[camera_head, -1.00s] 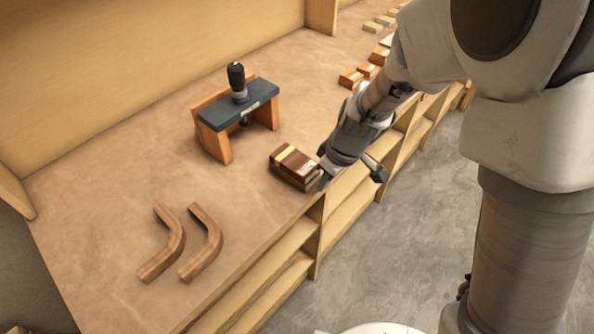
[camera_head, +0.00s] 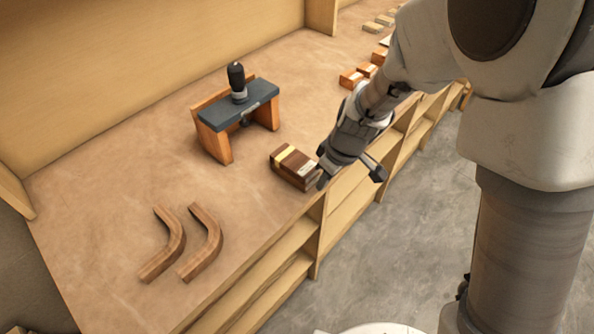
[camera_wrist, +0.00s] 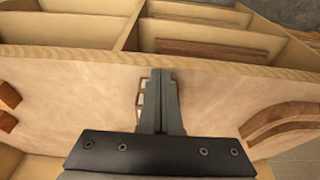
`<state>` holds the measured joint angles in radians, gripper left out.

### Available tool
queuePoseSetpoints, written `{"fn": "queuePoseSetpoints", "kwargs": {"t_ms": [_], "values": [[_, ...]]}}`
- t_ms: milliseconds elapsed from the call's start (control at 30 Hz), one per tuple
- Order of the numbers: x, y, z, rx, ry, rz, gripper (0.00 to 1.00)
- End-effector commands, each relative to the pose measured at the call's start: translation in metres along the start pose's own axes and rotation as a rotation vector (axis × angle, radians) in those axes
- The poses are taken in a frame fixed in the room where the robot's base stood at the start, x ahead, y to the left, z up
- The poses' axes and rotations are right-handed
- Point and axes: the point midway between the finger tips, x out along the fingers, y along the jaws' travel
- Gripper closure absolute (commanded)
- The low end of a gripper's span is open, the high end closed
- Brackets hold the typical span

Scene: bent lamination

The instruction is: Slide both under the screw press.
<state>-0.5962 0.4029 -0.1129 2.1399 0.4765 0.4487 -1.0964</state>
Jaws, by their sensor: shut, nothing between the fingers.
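The screw press (camera_head: 238,108) stands upright on the bench, with a dark top beam, a black screw handle and wooden side legs. A dark brown block (camera_head: 288,170) with a pale yellow band lies in front and to the right of it, apart from the press. My gripper (camera_head: 322,181) is at the block's right end, near the bench's front edge. In the wrist view my gripper (camera_wrist: 161,88) is shut with its fingers together, and partly hides the block (camera_wrist: 141,100). I cannot tell whether they touch.
Two curved wooden strips (camera_head: 165,246) (camera_head: 206,245) lie on the bench at lower left. Several small wooden blocks (camera_head: 352,78) lie farther back. Open shelves (camera_head: 318,240) run below the bench's front edge. The bench between block and press is clear.

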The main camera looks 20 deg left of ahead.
Motion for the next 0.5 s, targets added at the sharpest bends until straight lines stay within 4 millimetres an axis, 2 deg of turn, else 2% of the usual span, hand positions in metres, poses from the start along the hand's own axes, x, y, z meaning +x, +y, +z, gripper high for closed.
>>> {"fn": "queuePoseSetpoints", "kwargs": {"t_ms": [500], "values": [[0.004,-0.001,-0.018,-0.002,-0.001,-0.001,1.0]]}}
